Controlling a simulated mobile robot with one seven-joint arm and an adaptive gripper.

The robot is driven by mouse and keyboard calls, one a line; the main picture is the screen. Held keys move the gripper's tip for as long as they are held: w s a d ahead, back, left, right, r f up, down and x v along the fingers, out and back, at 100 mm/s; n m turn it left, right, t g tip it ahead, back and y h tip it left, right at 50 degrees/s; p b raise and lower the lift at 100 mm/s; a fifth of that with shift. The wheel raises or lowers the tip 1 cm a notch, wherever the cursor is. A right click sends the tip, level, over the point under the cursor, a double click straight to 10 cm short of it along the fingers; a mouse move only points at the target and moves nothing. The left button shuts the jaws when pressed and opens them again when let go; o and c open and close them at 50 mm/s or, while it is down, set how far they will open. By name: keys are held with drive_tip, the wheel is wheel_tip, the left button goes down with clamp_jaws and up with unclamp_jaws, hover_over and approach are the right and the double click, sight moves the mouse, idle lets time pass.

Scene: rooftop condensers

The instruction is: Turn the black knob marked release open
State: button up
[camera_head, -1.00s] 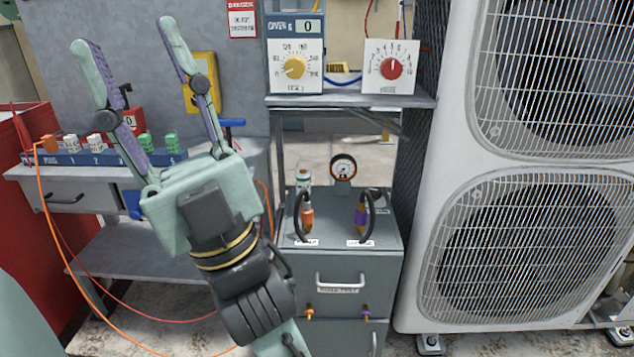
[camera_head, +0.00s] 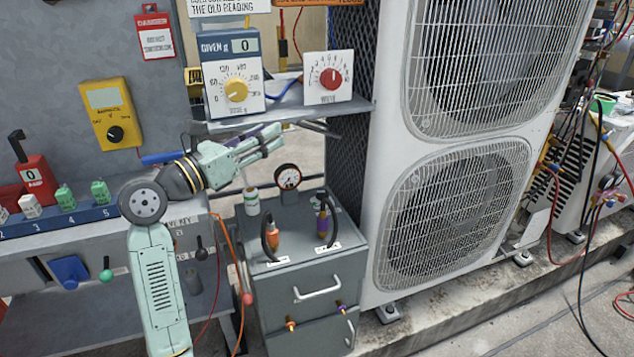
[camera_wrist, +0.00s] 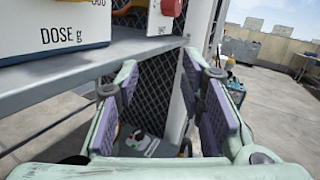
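I see no knob with a readable "release" label. A black ball-ended lever (camera_head: 201,252) stands on the front of the grey bench at left, near small writing I cannot fully read. A round black knob (camera_head: 115,134) sits on the yellow meter on the wall.
A shelf (camera_head: 290,112) holds a dial box with a yellow knob (camera_head: 236,90) and a box with a red knob (camera_head: 330,78). A grey cabinet (camera_head: 325,270) with a gauge (camera_head: 288,177) stands below. A large fan unit (camera_head: 455,200) blocks the right. Hoses hang by the bench.

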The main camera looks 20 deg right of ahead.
sight(323, 192)
drive_tip(key=w+d+f+g+y, duration=0.1)
drive_tip(key=f+y, duration=0.2)
drive_tip(key=f, duration=0.4)
drive_tip(key=w+d+f+g+y+p, duration=0.1)
drive_tip(key=w+d+f+g+y, duration=0.1)
drive_tip(key=f, duration=0.5)
drive_tip(key=w+d+f+m+g+y, duration=0.1)
drive_tip(key=f+y, duration=0.3)
drive_tip(key=f, duration=0.4)
drive_tip(key=shift+w+d+p, duration=0.25)
drive_tip(key=shift+w+p, duration=0.05)
drive_tip(key=shift+p, duration=0.1)
drive_tip(key=shift+w+d+f+g, duration=0.15)
drive_tip(key=shift+d+f+g, duration=0.05)
drive_tip(key=shift+d+g, duration=0.1)
drive_tip(key=w+d+p, duration=0.1)
drive_tip(key=d, duration=0.2)
drive_tip(key=w+d+p, duration=0.1)
drive_tip(key=w+d, duration=0.1)
drive_tip(key=d, duration=0.1)
drive_tip(key=w+d+p, duration=0.1)
drive_tip(key=w+d, duration=0.1)
drive_tip(key=d, duration=0.2)
drive_tip(key=shift+w, duration=0.2)
drive_tip(key=shift+w+d+f+p, duration=0.15)
drive_tip(key=shift+d+f+p, duration=0.05)
drive_tip(key=shift+f+p, duration=0.2)
